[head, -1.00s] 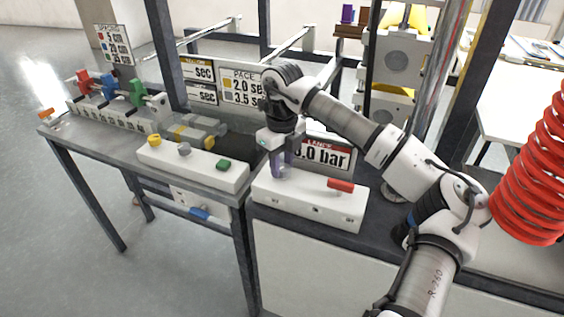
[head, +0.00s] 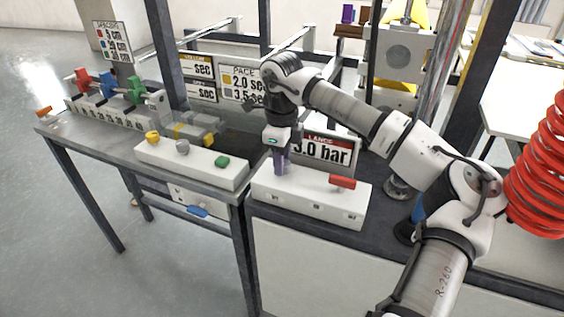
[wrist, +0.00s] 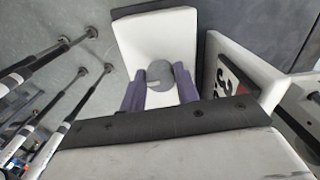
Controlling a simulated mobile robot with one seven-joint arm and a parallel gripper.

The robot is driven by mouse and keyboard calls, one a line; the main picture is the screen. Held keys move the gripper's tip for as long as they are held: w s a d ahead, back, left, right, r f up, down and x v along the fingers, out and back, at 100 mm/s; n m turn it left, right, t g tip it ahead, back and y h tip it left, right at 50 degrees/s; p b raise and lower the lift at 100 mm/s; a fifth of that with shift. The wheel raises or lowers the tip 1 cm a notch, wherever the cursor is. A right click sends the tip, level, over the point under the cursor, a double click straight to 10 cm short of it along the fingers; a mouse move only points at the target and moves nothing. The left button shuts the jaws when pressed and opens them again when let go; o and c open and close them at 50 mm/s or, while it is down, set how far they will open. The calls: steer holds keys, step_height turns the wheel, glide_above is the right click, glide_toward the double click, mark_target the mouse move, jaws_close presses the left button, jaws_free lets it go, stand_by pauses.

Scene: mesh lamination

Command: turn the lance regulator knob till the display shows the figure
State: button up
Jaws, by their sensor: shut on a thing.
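The lance regulator knob (wrist: 160,73) is a round grey knob on one end of a white control box (head: 308,203). In the wrist view it sits between the two purple fingers of my gripper (wrist: 159,88), which is shut on it. In the head view my gripper (head: 282,163) reaches down to the left part of the box and hides most of the knob. Behind the box, the white display panel with a red LANCE header (head: 330,152) appears to read 3.0 bar; my gripper stands close to its left edge. In the wrist view only part of its figures shows.
A red lever (head: 342,181) is on the right of the same box. A second white box (head: 192,162) with yellow, grey and green knobs stands to the left. PACE and other signs stand behind. A red coiled hose (head: 540,170) hangs at right, near my arm.

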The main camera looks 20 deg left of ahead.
steer(key=n, duration=0.3)
steer(key=shift+n+b, duration=0.3)
steer(key=shift+b, duration=0.05)
steer(key=n, duration=0.3)
steer(key=shift+s+n, duration=0.1)
steer(key=shift+n, duration=0.2)
steer(key=n, duration=0.3)
steer(key=shift+d+n, duration=0.1)
steer(key=shift+n, duration=0.2)
steer(key=shift+s+n, duration=0.1)
steer(key=shift+n, duration=1.7)
steer(key=o, duration=1)
